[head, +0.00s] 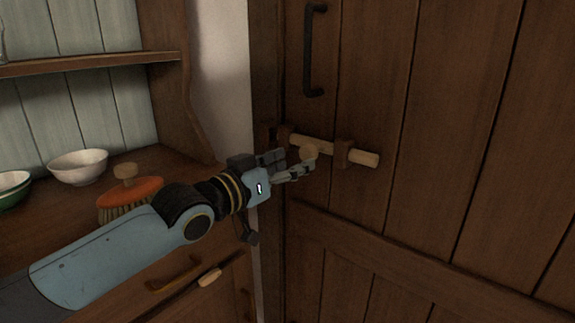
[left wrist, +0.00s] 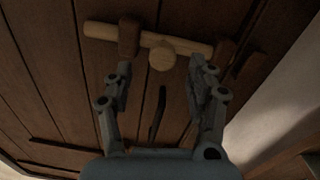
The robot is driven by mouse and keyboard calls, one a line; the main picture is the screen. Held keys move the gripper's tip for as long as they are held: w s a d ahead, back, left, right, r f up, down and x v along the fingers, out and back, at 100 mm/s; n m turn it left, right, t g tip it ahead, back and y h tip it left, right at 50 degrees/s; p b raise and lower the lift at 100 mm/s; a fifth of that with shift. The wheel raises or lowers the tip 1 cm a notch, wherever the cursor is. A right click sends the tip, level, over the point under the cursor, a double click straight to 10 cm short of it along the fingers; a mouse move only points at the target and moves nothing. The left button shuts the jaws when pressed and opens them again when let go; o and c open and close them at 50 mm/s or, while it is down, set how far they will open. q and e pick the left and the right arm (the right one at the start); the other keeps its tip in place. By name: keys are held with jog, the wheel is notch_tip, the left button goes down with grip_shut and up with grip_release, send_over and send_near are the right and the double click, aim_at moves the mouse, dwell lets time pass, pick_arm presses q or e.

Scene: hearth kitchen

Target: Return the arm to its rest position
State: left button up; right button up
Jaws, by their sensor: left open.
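My left gripper (head: 287,165) is in front of the brown plank door (head: 445,110), at the pale wooden bolt (head: 365,157). Its jaws are open. The bolt's round knob (head: 308,152) is at the fingertips in the head view. In the left wrist view the knob (left wrist: 162,56) shows between and just beyond the two fingertips of the open gripper (left wrist: 160,78), with a gap on each side. The bolt (left wrist: 100,30) lies across two dark brackets there. I cannot tell whether a finger touches the knob. My right gripper is in neither view.
A black iron handle (head: 308,50) is on the door above the bolt. A brown counter (head: 60,225) at left, below a shelf (head: 100,62), holds an orange brush (head: 135,190), a white bowl (head: 78,166) and a green bowl (head: 14,194). My left arm passes close to the brush.

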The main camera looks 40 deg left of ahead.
pick_arm(q)
jog(key=shift+s, duration=0.45)
jog(key=s+a+f+n+g+y, duration=0.1)
jog(key=s+f+g, duration=0.3)
jog(key=f, duration=0.9)
jog(key=s+a+f+g+y, duration=0.1)
jog(key=s+f+g, duration=0.1)
jog(key=s+f, duration=0.75)
jog(key=s+a+f+n+g+y, duration=0.1)
jog(key=s+f+g, duration=0.2)
jog(key=f, duration=1.3)
jog(key=s+d+f+m+g, duration=0.1)
jog(key=s+f, duration=0.4)
jog(key=s, duration=0.5)
jog(key=s+d+f+m+g, duration=0.1)
jog(key=s+f+g, duration=0.3)
jog(key=s, duration=0.7)
jog(key=s+d+f+g, duration=0.2)
jog(key=s+f+g, duration=0.1)
jog(key=s+f, duration=0.5)
jog(key=s, duration=0.3)
jog(key=shift+s+m, duration=0.2)
jog(key=shift+m, duration=0.2)
